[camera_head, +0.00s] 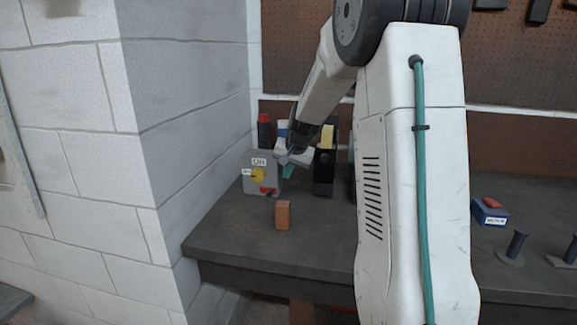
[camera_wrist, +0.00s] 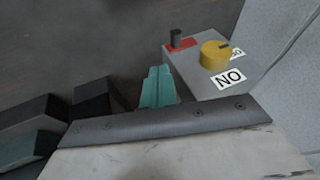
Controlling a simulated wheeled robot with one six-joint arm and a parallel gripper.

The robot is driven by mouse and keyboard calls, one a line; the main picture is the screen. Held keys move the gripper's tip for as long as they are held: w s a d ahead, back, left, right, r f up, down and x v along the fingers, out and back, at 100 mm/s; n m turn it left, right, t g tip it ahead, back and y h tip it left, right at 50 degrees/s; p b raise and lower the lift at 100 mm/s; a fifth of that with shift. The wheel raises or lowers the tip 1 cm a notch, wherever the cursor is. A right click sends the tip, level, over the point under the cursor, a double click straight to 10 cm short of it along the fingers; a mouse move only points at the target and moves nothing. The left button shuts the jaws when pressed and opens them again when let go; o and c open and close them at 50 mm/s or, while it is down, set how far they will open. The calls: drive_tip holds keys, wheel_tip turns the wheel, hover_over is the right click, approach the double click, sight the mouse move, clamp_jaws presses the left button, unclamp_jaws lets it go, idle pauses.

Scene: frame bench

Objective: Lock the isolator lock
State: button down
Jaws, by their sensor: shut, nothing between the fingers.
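The isolator lock is a grey box (camera_head: 250,186) on the bench near the wall corner, with a yellow round knob (camera_head: 258,175), an "ON" label (camera_head: 258,162) and a red part (camera_head: 268,190) low on its right. In the wrist view the box appears at upper right, with the yellow knob (camera_wrist: 213,56), a second label partly hidden behind it, and a red plate carrying a dark peg (camera_wrist: 176,38). My gripper (camera_head: 288,171) is just right of the box. Its teal fingertips (camera_wrist: 158,85) are together and empty, apart from the knob and peg as far as I can tell.
A brown block (camera_head: 283,215) stands in front of the box. A dark holder (camera_head: 324,174) and a red-topped black cylinder (camera_head: 264,131) stand close by. A blue box with a red top (camera_head: 489,212) and black pegs (camera_head: 516,245) are at right. The white block wall is at left.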

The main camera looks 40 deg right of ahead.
sight(273, 193)
drive_tip(key=w+f, duration=0.1)
drive_tip(key=f, duration=0.1)
drive_tip(key=w+a+f, duration=0.1)
drive_tip(key=f, duration=0.1)
drive_tip(key=w+f, duration=0.1)
drive_tip(key=f, duration=0.1)
drive_tip(key=shift+w+a, duration=0.15)
drive_tip(key=shift+w, duration=0.25)
drive_tip(key=shift+w+a+f, duration=0.2)
drive_tip(key=shift+w+f, duration=0.05)
drive_tip(key=shift+w, duration=0.05)
drive_tip(key=shift+d, duration=0.1)
